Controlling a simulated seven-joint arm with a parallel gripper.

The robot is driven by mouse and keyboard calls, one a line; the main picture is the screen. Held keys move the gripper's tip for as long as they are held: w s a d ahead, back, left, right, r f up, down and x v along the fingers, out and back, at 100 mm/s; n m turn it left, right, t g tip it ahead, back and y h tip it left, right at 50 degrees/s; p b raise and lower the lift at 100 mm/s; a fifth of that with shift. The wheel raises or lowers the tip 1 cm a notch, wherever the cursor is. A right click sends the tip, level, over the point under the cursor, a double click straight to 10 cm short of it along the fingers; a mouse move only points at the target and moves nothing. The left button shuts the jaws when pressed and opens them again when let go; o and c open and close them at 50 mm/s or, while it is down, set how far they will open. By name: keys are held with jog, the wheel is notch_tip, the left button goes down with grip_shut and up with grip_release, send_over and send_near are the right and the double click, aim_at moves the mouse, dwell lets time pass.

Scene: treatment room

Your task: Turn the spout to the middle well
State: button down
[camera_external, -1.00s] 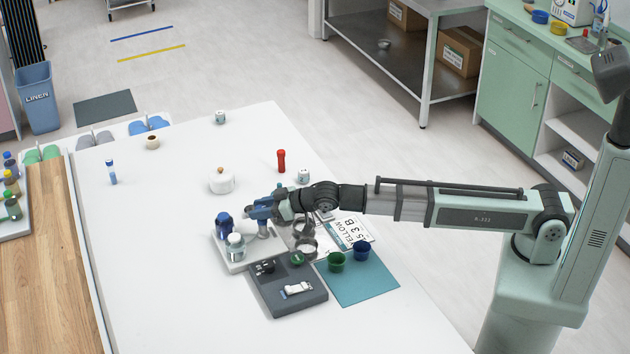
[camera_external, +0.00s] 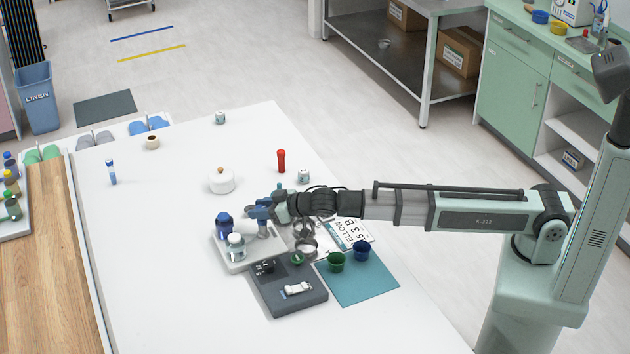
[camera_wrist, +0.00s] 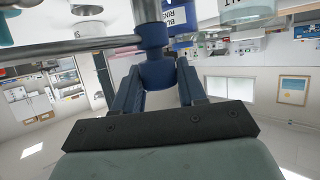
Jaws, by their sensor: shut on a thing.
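My gripper (camera_external: 258,209) is over the white tray (camera_external: 233,267), low above the table. In the wrist view its two blue fingers (camera_wrist: 158,82) are shut on a blue collar (camera_wrist: 157,72) around an upright metal post (camera_wrist: 148,12). A thin metal tube, which looks like the spout (camera_wrist: 60,48), runs level from the collar to the left. Round metal cups (camera_external: 306,249), possibly the wells, stand right of the tray. The arm partly covers them, and I cannot tell which one the spout's end is over.
A blue bottle (camera_external: 223,226) and a clear bottle (camera_external: 236,247) stand on the tray, close to my gripper. A white lidded pot (camera_external: 221,182) stands behind.

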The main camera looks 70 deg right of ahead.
jog(key=shift+f, duration=0.1)
jog(key=c, duration=0.7)
grip_release()
jog(key=v, duration=1.4)
jog(key=shift+w, duration=0.1)
